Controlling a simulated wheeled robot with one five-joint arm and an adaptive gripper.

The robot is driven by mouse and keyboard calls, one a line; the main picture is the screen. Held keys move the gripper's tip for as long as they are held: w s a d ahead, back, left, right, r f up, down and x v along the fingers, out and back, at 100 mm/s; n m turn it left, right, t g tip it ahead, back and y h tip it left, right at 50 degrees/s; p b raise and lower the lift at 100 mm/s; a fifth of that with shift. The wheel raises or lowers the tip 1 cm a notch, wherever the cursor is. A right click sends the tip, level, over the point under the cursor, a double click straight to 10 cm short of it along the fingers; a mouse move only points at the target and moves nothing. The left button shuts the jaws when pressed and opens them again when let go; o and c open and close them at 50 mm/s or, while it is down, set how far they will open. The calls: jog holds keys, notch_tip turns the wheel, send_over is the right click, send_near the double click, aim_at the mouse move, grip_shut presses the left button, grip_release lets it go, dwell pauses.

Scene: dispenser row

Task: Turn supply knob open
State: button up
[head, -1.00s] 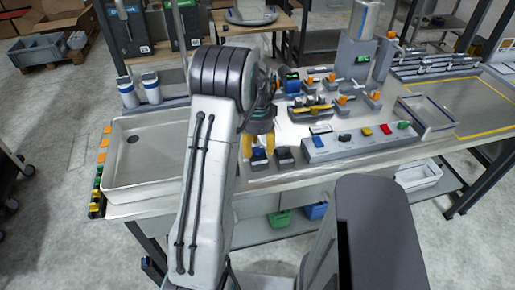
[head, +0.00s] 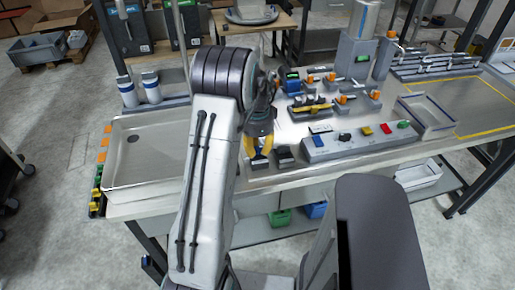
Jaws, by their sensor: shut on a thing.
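My gripper (head: 258,151), with yellow fingers, points down at the front edge of the workbench, just left of the control panel. Its fingers are shut around a small dark fixture, which I take for the supply knob. The fingers and my arm hide most of this fixture, so its turn angle cannot be read. A similar dark fixture (head: 284,155) stands just to the right of the fingers, apart from them.
A control panel (head: 350,146) with blue, black, red and green knobs lies to the right. Orange-handled valves (head: 343,99) stand behind it. A steel sink tray (head: 127,179) is at left, and an empty grey tray (head: 432,107) at right.

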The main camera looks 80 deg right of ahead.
grip_shut()
jog(key=shift+n, duration=0.3)
jog(key=n+b, duration=0.1)
jog(key=n, duration=0.1)
jog(key=shift+n, duration=0.4)
jog(key=n+b, duration=0.1)
jog(key=n, duration=0.4)
jog(key=shift+s+d, duration=0.1)
jog(key=shift+s, duration=0.05)
jog(key=n, duration=0.5)
jog(key=shift+d, duration=0.1)
jog(key=shift+d+n+b, duration=0.1)
jog(key=shift+n+b, duration=0.25)
jog(key=shift+n, duration=1.85)
